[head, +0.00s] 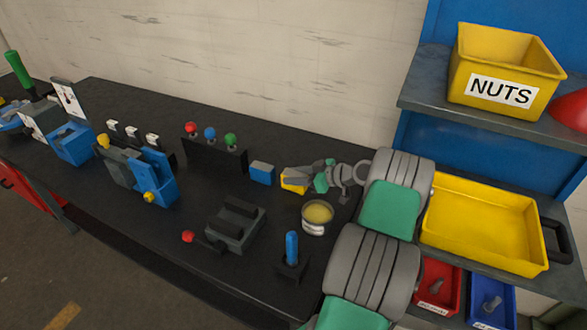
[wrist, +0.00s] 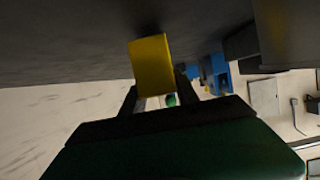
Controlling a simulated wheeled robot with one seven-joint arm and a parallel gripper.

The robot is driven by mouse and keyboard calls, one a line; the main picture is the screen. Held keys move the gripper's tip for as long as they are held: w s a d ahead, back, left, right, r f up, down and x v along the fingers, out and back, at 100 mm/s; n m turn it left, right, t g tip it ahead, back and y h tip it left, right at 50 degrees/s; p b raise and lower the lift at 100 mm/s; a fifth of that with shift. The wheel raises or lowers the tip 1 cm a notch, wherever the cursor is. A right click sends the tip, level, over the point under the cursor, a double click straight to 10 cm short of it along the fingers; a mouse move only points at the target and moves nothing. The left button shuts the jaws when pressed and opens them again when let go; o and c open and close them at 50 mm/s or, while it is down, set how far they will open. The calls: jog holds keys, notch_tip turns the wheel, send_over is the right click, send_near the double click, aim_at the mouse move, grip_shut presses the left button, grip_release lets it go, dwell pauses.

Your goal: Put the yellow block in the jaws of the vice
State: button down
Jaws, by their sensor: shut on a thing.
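The yellow block (head: 289,185) is at the tips of my gripper (head: 293,179), near the back right of the bench. In the wrist view the block (wrist: 152,66) stands between the two fingers of my gripper (wrist: 158,92), which is shut on it. I cannot tell whether the block touches the bench top. The vice (head: 235,230) is dark grey, with two raised jaws and a red-knobbed handle (head: 188,236). It stands nearer the front of the bench, to the left of and in front of my gripper. The gap between its jaws looks empty.
A blue block (head: 262,173) sits just left of my gripper. An open tin (head: 317,217) and a blue-handled tool in a holder (head: 291,250) stand right of the vice. A rack with red, blue and green knobs (head: 214,155) is behind. Yellow bins (head: 483,226) are at right.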

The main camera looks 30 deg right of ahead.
jog(key=shift+f, duration=0.2)
jog(key=shift+f+b, duration=0.2)
jog(key=shift+b, duration=0.15)
jog(key=c, duration=1.4)
grip_release()
jog(key=shift+f, duration=0.2)
jog(key=o, duration=0.5)
jog(key=shift+r, duration=0.1)
jog(key=shift+r+p, duration=0.2)
jog(key=shift+p, duration=0.6)
